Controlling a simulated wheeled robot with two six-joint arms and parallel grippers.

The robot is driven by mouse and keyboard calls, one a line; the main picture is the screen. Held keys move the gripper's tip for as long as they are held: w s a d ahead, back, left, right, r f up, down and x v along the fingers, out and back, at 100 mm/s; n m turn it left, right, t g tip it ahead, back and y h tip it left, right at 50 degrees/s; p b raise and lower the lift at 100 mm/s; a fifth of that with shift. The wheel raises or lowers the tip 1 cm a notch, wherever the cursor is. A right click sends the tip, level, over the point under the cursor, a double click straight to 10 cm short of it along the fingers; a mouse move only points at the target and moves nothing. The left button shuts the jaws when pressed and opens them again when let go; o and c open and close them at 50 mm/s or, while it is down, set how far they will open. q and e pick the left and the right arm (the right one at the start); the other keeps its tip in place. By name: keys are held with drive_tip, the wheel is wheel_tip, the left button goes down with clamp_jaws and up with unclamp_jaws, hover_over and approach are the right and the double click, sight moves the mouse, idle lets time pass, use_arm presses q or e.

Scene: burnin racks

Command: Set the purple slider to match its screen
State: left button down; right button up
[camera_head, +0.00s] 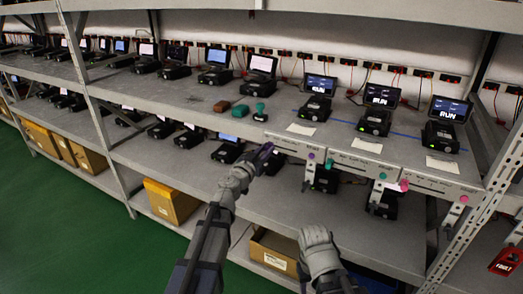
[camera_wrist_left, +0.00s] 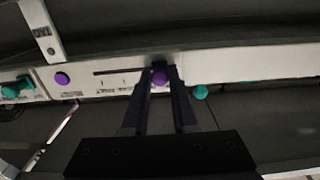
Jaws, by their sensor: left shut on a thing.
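The purple slider knob (camera_wrist_left: 159,76) sits between the fingertips of my left gripper (camera_wrist_left: 160,72) in the left wrist view. The gripper is shut on it, at the right end of a dark slot (camera_wrist_left: 120,72) there. In the head view my left gripper (camera_head: 268,152) is at the left end of the leftmost front panel (camera_head: 288,146) and hides the knob. A round purple button (camera_head: 311,156) is on the same panel; it also shows in the left wrist view (camera_wrist_left: 62,79). The leftmost screen (camera_head: 320,84) above reads RUN; its smaller marks are too small to read. My right gripper is out of view.
Two more screens reading RUN (camera_head: 382,95) (camera_head: 449,109) stand to the right, above panels with a teal knob (camera_head: 329,163) and a pink knob (camera_head: 404,185). Cardboard boxes (camera_head: 170,200) sit below.

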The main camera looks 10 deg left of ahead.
use_arm(q)
drive_tip(key=shift+s+d, duration=0.2)
drive_tip(key=shift+d, duration=0.35)
drive_tip(key=shift+s+d, duration=0.15)
drive_tip(key=shift+d, duration=0.35)
drive_tip(key=shift+a, duration=0.1)
drive_tip(key=c, duration=0.7)
unclamp_jaws()
drive_tip(key=v, duration=0.7)
drive_tip(key=shift+s+a, duration=0.1)
drive_tip(key=shift+s, duration=0.2)
